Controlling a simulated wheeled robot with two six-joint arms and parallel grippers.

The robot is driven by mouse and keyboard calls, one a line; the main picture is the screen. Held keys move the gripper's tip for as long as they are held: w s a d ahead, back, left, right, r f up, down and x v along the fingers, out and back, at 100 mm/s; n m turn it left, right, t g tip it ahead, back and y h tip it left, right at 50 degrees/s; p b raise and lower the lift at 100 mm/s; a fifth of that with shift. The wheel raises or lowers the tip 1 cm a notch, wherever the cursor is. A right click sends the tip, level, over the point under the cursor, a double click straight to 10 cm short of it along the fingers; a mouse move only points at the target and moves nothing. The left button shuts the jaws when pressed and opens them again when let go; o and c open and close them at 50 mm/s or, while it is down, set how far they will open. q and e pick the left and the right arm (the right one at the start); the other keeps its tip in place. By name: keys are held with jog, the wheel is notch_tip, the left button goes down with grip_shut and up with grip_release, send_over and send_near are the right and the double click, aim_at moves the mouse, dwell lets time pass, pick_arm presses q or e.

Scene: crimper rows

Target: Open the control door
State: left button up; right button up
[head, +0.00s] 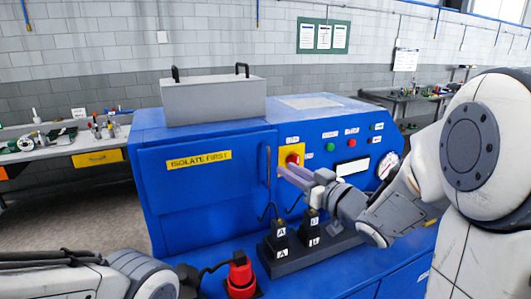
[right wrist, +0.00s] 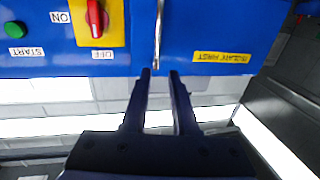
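The control door (head: 205,195) is a blue panel on the left of the machine front, with a yellow "ISOLATE FIRST" label. It looks shut. Its upright bar handle (head: 267,166) is on the right edge; in the right wrist view the handle (right wrist: 159,28) lies in line with the finger gap. My right gripper (head: 283,173) is open, with its fingertips just right of the handle in the head view. The wrist view shows nothing gripped; I cannot tell whether the fingertips touch the handle. My left arm shows at bottom left, its gripper out of view.
A red rotary switch (head: 292,159) on a yellow plate sits right of the handle, its grip toward OFF in the wrist view. Black blocks (head: 279,239) and a red connector (head: 240,274) with cables stand on the ledge below. A grey lidded box (head: 213,101) sits on top.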

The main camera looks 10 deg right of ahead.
jog(key=p+x, duration=0.1)
jog(key=x, duration=0.2)
jog(key=p+x, duration=0.1)
jog(key=x, duration=0.2)
jog(key=p+x, duration=0.1)
jog(key=x, duration=0.2)
jog(key=shift+w+d, duration=0.15)
jog(key=shift+w, duration=0.3)
grip_shut()
dwell(0.9)
